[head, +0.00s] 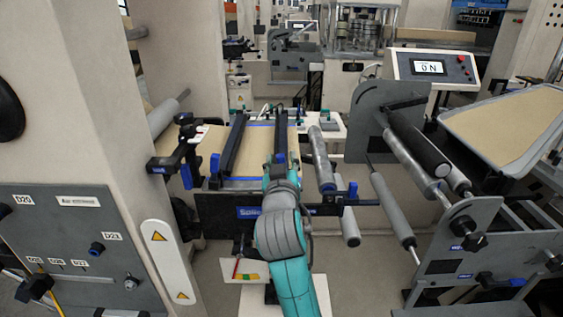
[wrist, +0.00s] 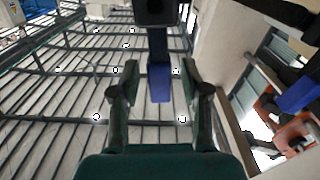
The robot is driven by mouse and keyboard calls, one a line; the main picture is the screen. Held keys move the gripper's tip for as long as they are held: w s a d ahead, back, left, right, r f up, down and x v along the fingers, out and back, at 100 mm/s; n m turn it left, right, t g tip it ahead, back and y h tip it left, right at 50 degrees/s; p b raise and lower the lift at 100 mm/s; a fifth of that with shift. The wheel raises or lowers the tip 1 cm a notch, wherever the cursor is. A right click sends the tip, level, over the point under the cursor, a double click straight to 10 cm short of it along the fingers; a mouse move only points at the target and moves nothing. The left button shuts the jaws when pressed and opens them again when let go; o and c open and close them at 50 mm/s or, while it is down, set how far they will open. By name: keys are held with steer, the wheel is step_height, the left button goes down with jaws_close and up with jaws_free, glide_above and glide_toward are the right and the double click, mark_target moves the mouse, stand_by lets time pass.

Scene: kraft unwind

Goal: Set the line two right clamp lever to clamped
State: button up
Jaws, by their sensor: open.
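A black clamp lever with a blue tip (wrist: 160,85) shows in the middle of the wrist view, extending from a black block (wrist: 156,10) at the top. My gripper (wrist: 160,74) is open, with one finger on each side of this lever. I cannot tell whether either finger touches it. In the head view my gripper (head: 280,166) is at the near end of the right black bar (head: 281,130), by a small blue part, and my arm partly hides that area. Another blue lever (head: 215,166) stands near the left bar. The line number is not readable.
Brown kraft sheet (head: 257,150) lies under the bars. A grey roller (head: 321,158) and a blue-ended part (head: 352,190) are right of my gripper. A black bracket with blue parts (head: 176,160) is to the left. A beige column (head: 90,100) stands at the near left.

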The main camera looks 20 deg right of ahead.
jaws_close()
steer(key=shift+a, duration=0.1)
steer(key=w+a+f+n, duration=0.1)
steer(key=a+f+n, duration=0.4)
steer(key=n, duration=1.1)
steer(key=shift+w+f, duration=0.35)
steer(key=shift+f, duration=0.55)
jaws_free()
